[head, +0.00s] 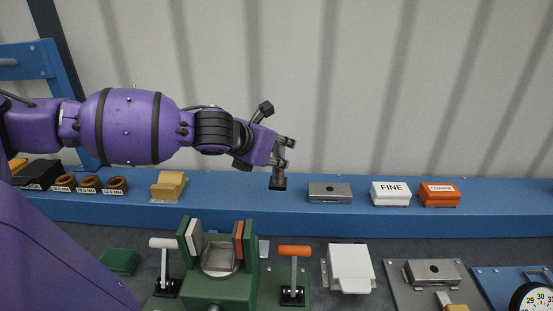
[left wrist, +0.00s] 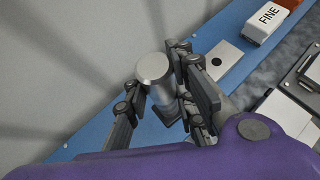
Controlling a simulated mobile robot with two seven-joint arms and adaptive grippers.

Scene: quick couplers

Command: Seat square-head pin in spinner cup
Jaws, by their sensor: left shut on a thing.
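My left gripper (head: 282,158) is shut on the square-head pin (head: 278,183), a grey cylinder with a dark square end pointing down. In the left wrist view the pin (left wrist: 154,72) stands between the two fingers, its round top towards the camera. It hangs over the blue shelf, left of a steel block with a hole (head: 330,192); I cannot tell whether it touches the shelf. A grey cup-like seat (head: 219,260) sits between padded walls of a green fixture (head: 222,291), nearer me; it may be the spinner cup. My right gripper is out of view.
The blue shelf (head: 290,216) also bears a tan block (head: 169,186), brown rings (head: 90,183), FINE (head: 390,194) and COARSE (head: 440,195) boxes. A white-handled lever (head: 164,263) and an orange-handled one (head: 294,271) flank the fixture. A white block (head: 348,267) and dial gauge (head: 532,299) are further right.

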